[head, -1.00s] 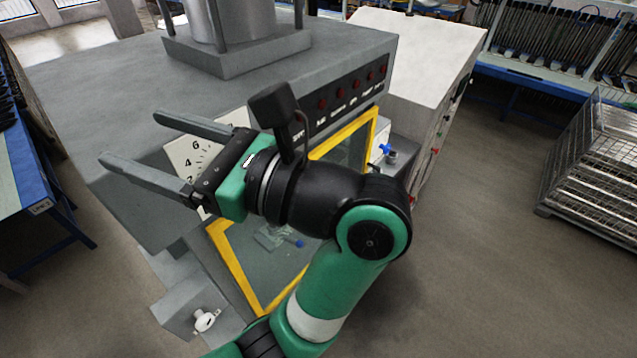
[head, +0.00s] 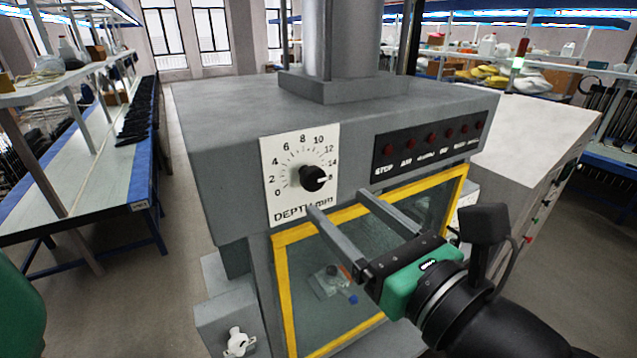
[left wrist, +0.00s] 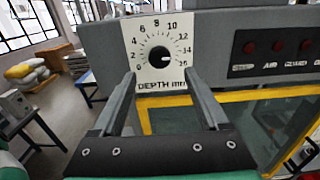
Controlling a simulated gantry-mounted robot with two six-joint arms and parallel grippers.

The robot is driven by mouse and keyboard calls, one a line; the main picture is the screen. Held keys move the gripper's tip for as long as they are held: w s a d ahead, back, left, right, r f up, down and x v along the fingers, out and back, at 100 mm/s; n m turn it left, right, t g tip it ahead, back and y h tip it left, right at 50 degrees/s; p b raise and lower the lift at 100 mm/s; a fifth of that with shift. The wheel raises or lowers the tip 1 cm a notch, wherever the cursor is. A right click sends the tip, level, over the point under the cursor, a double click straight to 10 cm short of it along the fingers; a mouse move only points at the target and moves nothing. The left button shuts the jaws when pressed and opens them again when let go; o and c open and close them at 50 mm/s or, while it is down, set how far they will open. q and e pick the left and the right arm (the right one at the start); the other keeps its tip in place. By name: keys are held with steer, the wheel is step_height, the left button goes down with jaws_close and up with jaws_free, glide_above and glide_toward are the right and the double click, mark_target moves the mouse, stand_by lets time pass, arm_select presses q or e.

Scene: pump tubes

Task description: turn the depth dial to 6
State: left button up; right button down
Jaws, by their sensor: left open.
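The depth dial is a black round knob (head: 313,178) on a white plate (head: 270,206) marked 0 to 16, on the grey machine's front. A small light mark on the knob seems to point right, near 16, but it is too small to read surely. My left gripper (head: 338,202) is open and empty, in front of the panel, below and to the right of the knob in the head view. In the left wrist view the knob (left wrist: 159,56) sits just beyond and above the gap between the open fingertips (left wrist: 159,75). No contact shows. My right gripper is not in view.
A row of red buttons (head: 431,138) lies right of the dial plate. Below is a yellow-framed window (head: 283,290) with a part with a blue end behind it. A white knob fitting (head: 239,342) stands at lower left. A workbench (head: 80,215) is further left.

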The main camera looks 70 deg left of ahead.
mark_target(316, 183)
arm_select(q)
steer(key=a, duration=0.3)
steer(key=s+a, duration=0.1)
steer(key=a, duration=0.3)
steer(key=shift+s+a+p, duration=0.15)
steer(key=shift+s+p, duration=0.05)
steer(key=shift+p, duration=0.1)
jaws_close()
